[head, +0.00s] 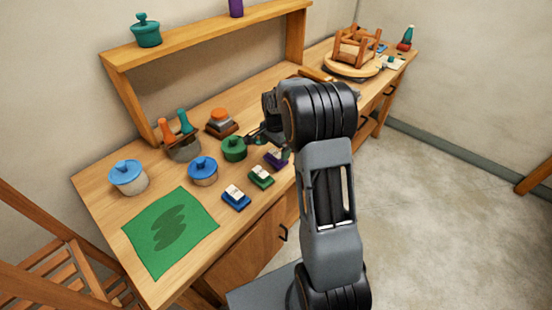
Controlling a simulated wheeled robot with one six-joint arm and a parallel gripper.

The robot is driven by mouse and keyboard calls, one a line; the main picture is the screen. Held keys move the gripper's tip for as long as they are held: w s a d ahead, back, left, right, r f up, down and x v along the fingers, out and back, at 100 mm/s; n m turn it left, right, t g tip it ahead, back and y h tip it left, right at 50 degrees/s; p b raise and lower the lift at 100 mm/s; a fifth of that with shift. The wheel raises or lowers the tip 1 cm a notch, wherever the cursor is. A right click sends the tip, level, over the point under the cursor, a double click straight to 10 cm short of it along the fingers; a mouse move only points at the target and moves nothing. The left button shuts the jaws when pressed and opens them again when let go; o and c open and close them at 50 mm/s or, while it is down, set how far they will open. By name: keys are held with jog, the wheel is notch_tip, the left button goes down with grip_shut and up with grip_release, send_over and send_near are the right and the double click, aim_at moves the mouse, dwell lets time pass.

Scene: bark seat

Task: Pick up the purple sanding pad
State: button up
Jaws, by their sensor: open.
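The purple sanding pad (275,159) lies on the workbench near its front edge, with a pale piece on its top. It is the rearmost of three similar pads in a slanted row. The green pad (261,177) and the blue pad (236,199) lie nearer. My gripper (268,147) is open just above and behind the purple pad, with one finger close to the pad's right side. My arm hides part of the bench there. I cannot tell whether a finger touches the pad.
A green mat (170,232) lies at the front left. A raised shelf (200,40) runs along the back. A small stool (355,47) stands at the far end.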

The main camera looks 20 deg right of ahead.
aim_at(276, 153)
jog(key=shift+d+f+p, duration=0.1)
jog(key=shift+f+p, duration=0.45)
jog(key=shift+f, duration=2.15)
jog(key=shift+s, duration=0.1)
jog(key=shift+c, duration=0.4)
jog(key=c, duration=0.6)
